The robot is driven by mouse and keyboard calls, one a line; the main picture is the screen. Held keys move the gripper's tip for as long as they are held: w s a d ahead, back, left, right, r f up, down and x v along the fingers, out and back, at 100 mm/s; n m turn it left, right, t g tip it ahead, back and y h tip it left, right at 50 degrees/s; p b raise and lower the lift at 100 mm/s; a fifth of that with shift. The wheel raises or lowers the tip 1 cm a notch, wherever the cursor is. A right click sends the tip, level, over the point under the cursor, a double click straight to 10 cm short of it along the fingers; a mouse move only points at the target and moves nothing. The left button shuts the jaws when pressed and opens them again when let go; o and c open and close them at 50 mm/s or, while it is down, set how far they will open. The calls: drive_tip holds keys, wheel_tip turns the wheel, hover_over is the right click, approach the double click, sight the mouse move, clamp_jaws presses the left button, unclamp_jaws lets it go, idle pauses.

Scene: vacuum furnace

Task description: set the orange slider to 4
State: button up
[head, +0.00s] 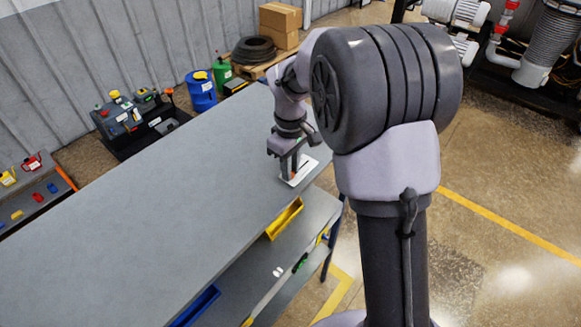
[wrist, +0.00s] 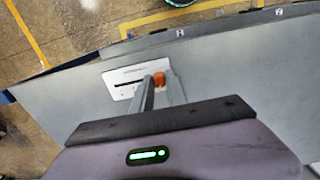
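A white panel (wrist: 122,72) with a dark slot and small marks lies on the grey table top. It also shows in the head view (head: 304,171), near the table's far right corner. The orange slider (wrist: 159,78) is a small knob at the right part of the panel in the wrist view. My gripper (wrist: 160,82) reaches down to it, one finger on each side, and the knob fills the gap between the fingertips. In the head view my gripper (head: 290,177) stands over the panel and partly hides the knob. The scale's numbers are too small to read.
The grey table (head: 150,215) is otherwise clear. A yellow bin (head: 285,219) and a blue bin (head: 196,305) sit below its right edge. A blue drum (head: 201,91), a green canister (head: 222,76) and cardboard boxes (head: 279,20) stand beyond it.

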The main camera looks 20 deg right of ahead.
clamp_jaws()
drive_tip(key=shift+w+d, duration=0.1)
idle(1.1)
